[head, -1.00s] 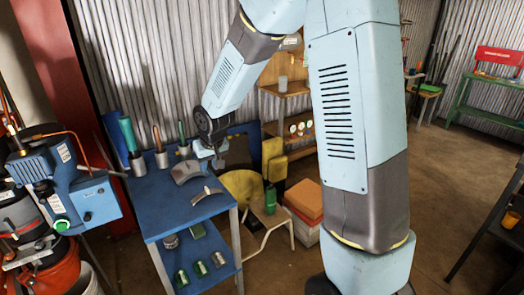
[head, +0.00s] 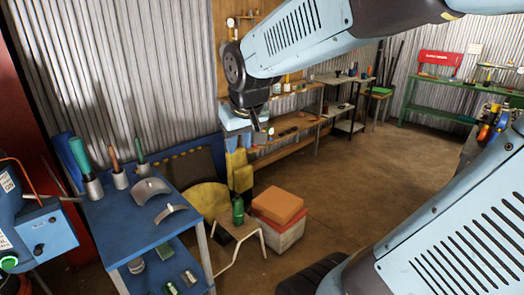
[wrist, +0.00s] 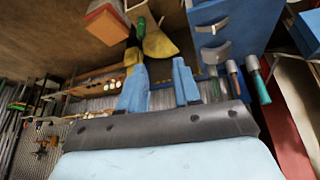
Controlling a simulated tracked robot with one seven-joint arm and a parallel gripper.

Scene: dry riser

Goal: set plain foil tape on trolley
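The blue trolley (head: 112,228) stands at the left, and part of its blue top also shows in the wrist view (wrist: 238,18). My gripper (head: 248,140) is raised to the right of the trolley, in front of the wooden wall shelves. In the wrist view its two blue fingers (wrist: 160,88) stand apart with nothing between them. Small pale round items (wrist: 115,84), possibly tape rolls, sit on a shelf beyond the left finger. A pale round edge (head: 269,131) shows beside the gripper. I cannot tell which item is the plain foil tape.
The trolley top holds curved grey metal pieces (head: 150,190) and handled tools (head: 118,175); cans (head: 170,287) are on its lower shelf. A small stool (head: 240,229) with a green bottle (head: 238,208) and a box with an orange top (head: 279,205) stand right of it.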

